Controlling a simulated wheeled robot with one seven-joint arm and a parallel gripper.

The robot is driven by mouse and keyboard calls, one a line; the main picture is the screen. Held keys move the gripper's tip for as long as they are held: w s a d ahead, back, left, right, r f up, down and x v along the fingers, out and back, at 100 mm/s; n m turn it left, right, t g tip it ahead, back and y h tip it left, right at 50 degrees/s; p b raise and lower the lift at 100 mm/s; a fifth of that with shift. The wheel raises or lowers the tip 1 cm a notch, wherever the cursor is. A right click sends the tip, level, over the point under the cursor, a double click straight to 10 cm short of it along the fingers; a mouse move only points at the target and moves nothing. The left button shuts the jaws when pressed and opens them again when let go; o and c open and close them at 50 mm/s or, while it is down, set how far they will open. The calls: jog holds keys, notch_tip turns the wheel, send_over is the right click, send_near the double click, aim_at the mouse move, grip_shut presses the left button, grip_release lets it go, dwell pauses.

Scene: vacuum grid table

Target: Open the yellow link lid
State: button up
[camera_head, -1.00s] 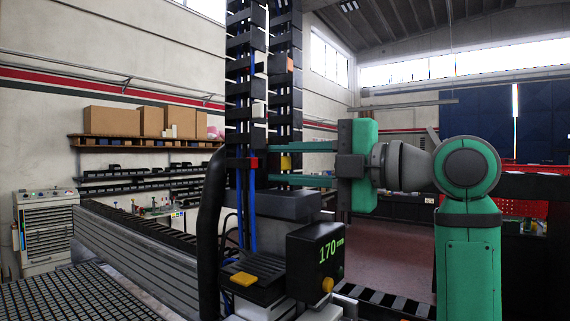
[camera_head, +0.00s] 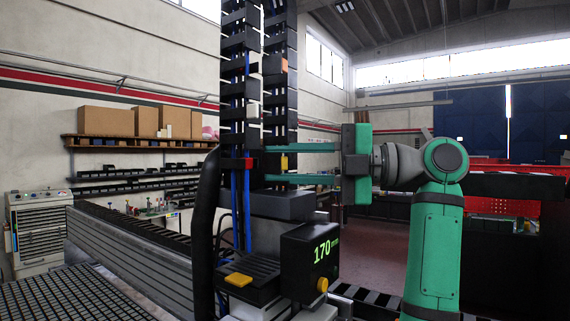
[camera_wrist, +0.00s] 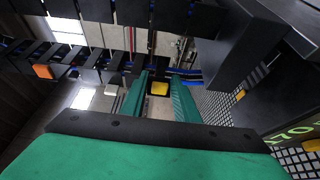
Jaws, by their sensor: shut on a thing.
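The yellow link lid (camera_head: 284,163) is a small yellow piece at the right-hand column of the upright black cable chain (camera_head: 280,105). My gripper (camera_head: 272,163) reaches in from the right with two long green fingers, one above and one below the lid's level. In the wrist view, the yellow lid (camera_wrist: 159,88) sits between the ends of the green fingers (camera_wrist: 159,80). The gripper is shut on it. The fingertips are partly hidden by the chain, and I cannot tell how far the lid is swung open.
A red link piece (camera_head: 236,163) sits on the left column, and an orange one (camera_head: 284,66) higher on the right column. A black box with a green "170" display (camera_head: 310,258) stands below the fingers. A thick black hose (camera_head: 205,230) runs left of the column.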

jog(key=o, duration=0.8)
jog(key=shift+d, duration=0.15)
jog(key=d, duration=0.3)
jog(key=s+d, duration=0.1)
jog(key=d, duration=0.3)
jog(key=s+d, duration=0.1)
jog(key=d, duration=0.2)
jog(key=shift+s+d, duration=0.1)
jog(key=shift+d, duration=0.15)
